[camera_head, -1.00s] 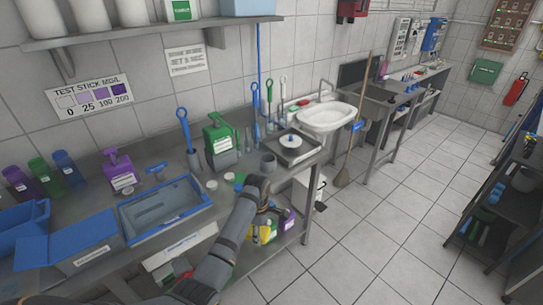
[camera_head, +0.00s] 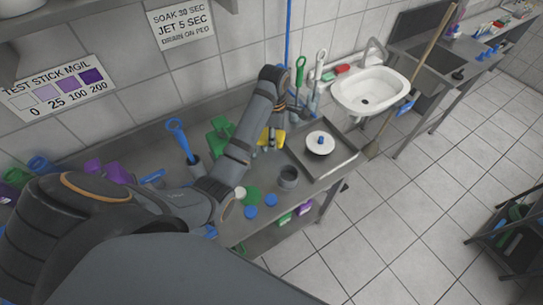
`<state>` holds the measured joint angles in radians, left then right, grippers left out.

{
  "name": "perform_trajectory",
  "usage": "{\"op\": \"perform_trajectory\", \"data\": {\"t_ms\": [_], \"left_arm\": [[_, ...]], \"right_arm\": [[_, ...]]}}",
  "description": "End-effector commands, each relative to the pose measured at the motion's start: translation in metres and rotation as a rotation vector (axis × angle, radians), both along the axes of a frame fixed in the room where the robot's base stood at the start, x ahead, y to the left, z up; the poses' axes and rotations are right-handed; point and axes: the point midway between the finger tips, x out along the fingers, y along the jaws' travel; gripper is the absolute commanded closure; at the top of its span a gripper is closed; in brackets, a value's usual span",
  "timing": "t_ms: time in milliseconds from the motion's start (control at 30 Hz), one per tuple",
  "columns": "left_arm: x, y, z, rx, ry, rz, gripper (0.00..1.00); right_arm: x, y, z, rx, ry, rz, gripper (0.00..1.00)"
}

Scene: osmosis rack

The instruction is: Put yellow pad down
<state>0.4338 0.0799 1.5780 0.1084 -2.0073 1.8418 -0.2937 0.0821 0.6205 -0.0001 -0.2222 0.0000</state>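The yellow pad (camera_head: 265,137) is at the end of my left arm, above or at the back part of the steel counter (camera_head: 222,218). My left gripper (camera_head: 272,143) is at the pad and appears shut on it, with its fingers partly hidden against it. Whether the pad touches the counter cannot be told. The pad is left of the metal tray (camera_head: 345,172), near the wall. My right gripper is out of view.
A white disc with a blue knob (camera_head: 320,143) sits in the tray. A grey cup (camera_head: 288,178), blue discs (camera_head: 271,200) and a green disc (camera_head: 253,195) are in front. A green jug (camera_head: 219,135) stands left; brushes (camera_head: 300,72) stand behind. A sink (camera_head: 372,92) is right.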

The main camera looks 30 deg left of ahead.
Motion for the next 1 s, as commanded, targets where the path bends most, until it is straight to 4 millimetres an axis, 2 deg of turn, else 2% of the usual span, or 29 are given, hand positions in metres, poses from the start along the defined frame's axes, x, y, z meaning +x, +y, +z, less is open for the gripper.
{"op": "perform_trajectory", "data": {"t_ms": [33, 67, 133, 233, 333, 467, 533, 633, 900, 1000], "left_arm": [[-0.001, 0.0, -0.02, 0.0, 0.003, 0.0, 0.93], [-0.001, 0.0, -0.029, 0.0, 0.003, 0.0, 0.93], [-0.001, 0.0, -0.032, 0.001, 0.005, 0.001, 0.93], [-0.001, 0.0, -0.048, 0.001, 0.004, 0.001, 0.93], [0.0, 0.0, -0.057, 0.001, 0.001, 0.001, 0.93], [0.0, 0.0, -0.063, 0.0, 0.002, 0.0, 0.93], [-0.001, 0.0, -0.075, 0.001, 0.005, 0.0, 0.93], [-0.001, 0.0, -0.09, 0.0, 0.004, 0.0, 0.93], [0.0, 0.0, -0.096, 0.001, 0.0, -0.001, 0.93], [0.0, 0.0, -0.098, 0.001, 0.001, 0.0, 0.93]], "right_arm": [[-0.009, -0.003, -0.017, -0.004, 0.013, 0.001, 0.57], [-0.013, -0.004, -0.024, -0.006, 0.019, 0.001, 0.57], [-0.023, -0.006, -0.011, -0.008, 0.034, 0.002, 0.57], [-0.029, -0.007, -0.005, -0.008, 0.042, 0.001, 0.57], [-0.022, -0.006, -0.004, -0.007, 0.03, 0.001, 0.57], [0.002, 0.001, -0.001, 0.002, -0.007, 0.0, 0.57], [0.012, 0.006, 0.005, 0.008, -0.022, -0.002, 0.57], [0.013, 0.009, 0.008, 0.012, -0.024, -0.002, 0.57], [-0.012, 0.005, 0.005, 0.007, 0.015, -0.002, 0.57], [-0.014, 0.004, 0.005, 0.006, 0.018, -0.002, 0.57]]}}
